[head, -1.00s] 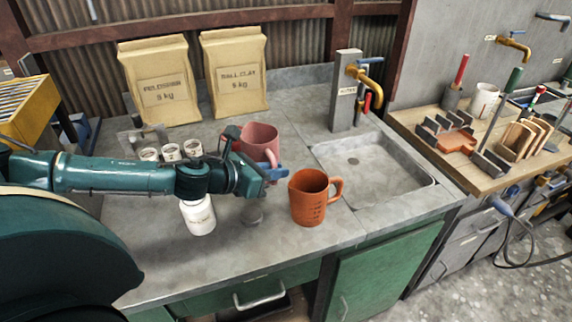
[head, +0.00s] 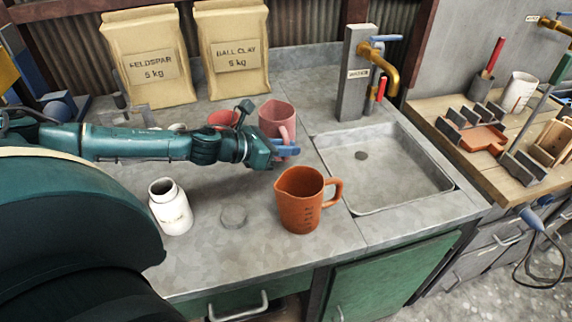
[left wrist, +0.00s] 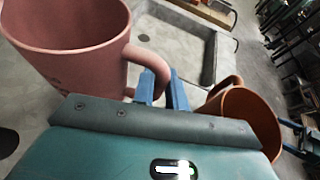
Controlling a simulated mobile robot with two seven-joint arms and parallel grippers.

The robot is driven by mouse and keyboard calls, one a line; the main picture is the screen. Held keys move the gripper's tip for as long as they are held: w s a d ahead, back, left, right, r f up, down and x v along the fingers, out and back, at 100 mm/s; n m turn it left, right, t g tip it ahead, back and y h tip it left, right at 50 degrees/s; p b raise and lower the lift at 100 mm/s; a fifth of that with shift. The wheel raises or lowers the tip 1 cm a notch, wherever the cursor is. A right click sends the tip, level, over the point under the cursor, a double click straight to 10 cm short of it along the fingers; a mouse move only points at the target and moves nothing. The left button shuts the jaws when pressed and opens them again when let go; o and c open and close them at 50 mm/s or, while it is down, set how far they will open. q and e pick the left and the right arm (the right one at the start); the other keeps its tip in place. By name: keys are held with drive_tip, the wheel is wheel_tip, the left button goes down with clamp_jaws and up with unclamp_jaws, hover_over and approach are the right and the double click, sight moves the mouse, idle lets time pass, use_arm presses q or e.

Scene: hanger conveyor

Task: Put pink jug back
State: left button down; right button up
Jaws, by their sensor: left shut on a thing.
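The pink jug (head: 276,117) stands upright, or nearly so, at the back of the counter, left of the sink. My left gripper (head: 288,151) reaches in from the left, and its blue fingers are shut on the jug's handle. In the left wrist view the fingers (left wrist: 162,90) meet the lower part of the handle of the pink jug (left wrist: 70,45). I cannot tell whether the jug's base touches the counter; my arm hides part of it.
An orange jug (head: 300,205) stands close in front of the gripper. An open white jar (head: 171,208) and a round grey lid (head: 233,217) are to its left. The sink (head: 385,180) lies right. A red container (head: 222,119) is partly behind my arm. Two bags stand behind.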

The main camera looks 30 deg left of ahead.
sight(284, 159)
use_arm(q)
wheel_tip(284, 159, down, 3)
drive_tip(key=shift+f+b, duration=0.15)
drive_tip(key=shift+b, duration=0.45)
drive_tip(key=shift+f, duration=0.2)
drive_tip(key=shift+r, duration=0.1)
drive_tip(key=c, duration=1.4)
unclamp_jaws()
use_arm(e)
drive_tip(key=shift+w+a+y, duration=0.3)
drive_tip(key=shift+w+a, duration=0.05)
drive_tip(key=shift+r, duration=0.1)
